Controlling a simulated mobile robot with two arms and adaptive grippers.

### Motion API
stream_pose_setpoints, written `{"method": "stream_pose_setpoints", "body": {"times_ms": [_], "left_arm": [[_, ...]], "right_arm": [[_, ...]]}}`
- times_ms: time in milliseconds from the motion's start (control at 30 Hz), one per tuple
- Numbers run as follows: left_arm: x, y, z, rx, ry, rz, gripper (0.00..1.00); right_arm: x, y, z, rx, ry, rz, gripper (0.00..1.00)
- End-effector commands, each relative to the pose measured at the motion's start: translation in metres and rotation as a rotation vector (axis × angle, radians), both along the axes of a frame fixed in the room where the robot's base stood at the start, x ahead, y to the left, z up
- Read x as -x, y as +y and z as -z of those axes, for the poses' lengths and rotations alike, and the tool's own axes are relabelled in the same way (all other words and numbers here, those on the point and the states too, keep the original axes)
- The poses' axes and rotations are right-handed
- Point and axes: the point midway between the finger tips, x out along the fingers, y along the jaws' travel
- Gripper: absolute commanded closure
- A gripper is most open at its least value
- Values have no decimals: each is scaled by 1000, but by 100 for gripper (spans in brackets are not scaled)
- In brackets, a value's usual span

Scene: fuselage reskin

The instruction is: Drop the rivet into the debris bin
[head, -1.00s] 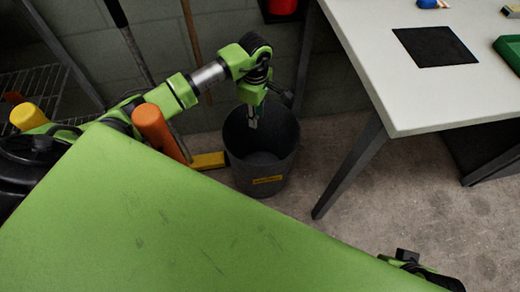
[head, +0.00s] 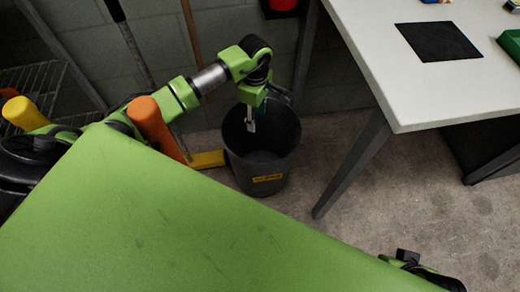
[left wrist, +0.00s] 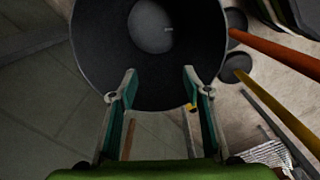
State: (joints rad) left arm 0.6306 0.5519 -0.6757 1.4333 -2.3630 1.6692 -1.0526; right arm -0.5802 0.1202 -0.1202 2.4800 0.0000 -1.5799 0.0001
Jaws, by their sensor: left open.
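The debris bin (head: 268,166) is a dark grey round bucket with a yellow label, standing upright on the floor. My left gripper (head: 251,127) hangs pointing down over the bin's mouth. In the left wrist view its two fingers (left wrist: 158,80) are spread apart with nothing between them, and the bin (left wrist: 88,40) opens below them. A small pale fleck (left wrist: 168,30) shows inside the bin near its bottom; it may be the rivet, but it is too small to be sure. My right gripper's fingers do not show; only a dark and green part of that arm appears at the lower right.
A white table (head: 400,95) with a black mat (head: 438,42) stands right of the bin, its leg (head: 350,165) close by. A broom (head: 130,45) leans on the wall behind. A wide green surface fills the foreground.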

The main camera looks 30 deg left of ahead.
Motion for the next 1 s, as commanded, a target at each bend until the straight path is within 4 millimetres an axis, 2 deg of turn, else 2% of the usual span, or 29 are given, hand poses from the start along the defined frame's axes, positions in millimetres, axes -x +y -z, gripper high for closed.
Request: {"method": "stream_pose_setpoints", "body": {"times_ms": [167, 600, 800, 1000], "left_arm": [[-1, 1, -15, -1, -4, 0, 55], [-1, 0, -102, -1, -4, 0, 55], [0, 0, -118, 0, -1, 0, 55], [0, 0, -120, 0, 1, 0, 55]], "right_arm": [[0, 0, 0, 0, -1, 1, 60], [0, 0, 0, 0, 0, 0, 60], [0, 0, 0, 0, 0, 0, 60], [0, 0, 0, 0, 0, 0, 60]]}}
